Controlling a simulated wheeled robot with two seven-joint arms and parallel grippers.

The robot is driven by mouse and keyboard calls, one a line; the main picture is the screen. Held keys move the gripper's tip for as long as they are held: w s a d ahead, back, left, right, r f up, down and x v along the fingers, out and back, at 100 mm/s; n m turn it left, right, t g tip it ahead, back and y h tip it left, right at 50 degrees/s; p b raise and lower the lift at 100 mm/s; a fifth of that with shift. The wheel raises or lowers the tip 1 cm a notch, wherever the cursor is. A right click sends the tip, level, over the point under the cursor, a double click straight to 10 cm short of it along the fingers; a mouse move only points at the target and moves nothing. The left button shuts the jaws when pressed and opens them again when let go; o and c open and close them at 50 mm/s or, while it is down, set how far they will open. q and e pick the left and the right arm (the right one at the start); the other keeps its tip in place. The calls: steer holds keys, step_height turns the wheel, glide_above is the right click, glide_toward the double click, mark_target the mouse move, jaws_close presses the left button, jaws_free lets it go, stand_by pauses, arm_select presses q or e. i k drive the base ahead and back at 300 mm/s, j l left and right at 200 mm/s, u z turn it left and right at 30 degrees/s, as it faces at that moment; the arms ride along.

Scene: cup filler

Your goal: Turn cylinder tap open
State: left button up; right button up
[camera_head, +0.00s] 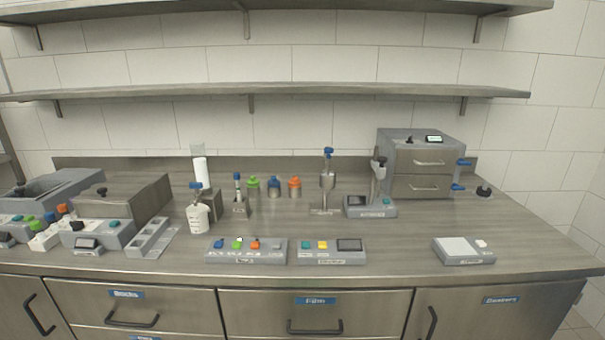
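No part of either gripper shows in the head view. A metal cylinder (327,181) on a slim stand rises at the middle of the counter, with a blue knob (328,152) above it. A white upright cylinder (200,172) stands to the left, with a dark-blue tap handle (195,185) low in front of it. A white cup (198,217) sits below that handle. I cannot tell which of these is the cylinder tap, or whether either is open or closed.
Green (253,187), blue (273,187) and orange (294,187) capped containers stand between the cylinders. Two button panels (215,258) (332,260) lie near the front edge.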

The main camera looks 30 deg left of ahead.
mark_target(195, 185)
steer(key=u, duration=1.55)
steer(key=i+z, duration=0.25)
